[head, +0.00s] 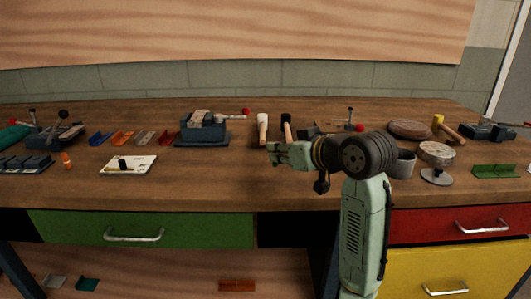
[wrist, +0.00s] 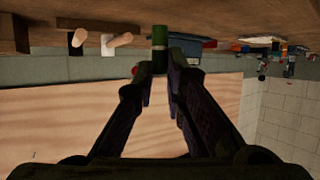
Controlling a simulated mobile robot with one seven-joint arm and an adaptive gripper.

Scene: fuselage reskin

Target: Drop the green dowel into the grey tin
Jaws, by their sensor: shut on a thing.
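The green dowel (wrist: 160,38) is between the fingertips of my gripper (wrist: 159,66) in the wrist view, and the jaws are shut on it. The grey tin (head: 404,164) stands on the bench to the right of my gripper, partly hidden behind my wrist. Its inside cannot be seen clearly. The gripper is well apart from the tin.
A round-topped stand (head: 437,160) is right of the tin, with a green tray (head: 496,171) beyond. Two hammers (head: 263,130) and a blue-grey vise (head: 203,128) lie behind and left of my gripper. A white pad (head: 128,165) lies left. The bench front between pad and gripper is clear.

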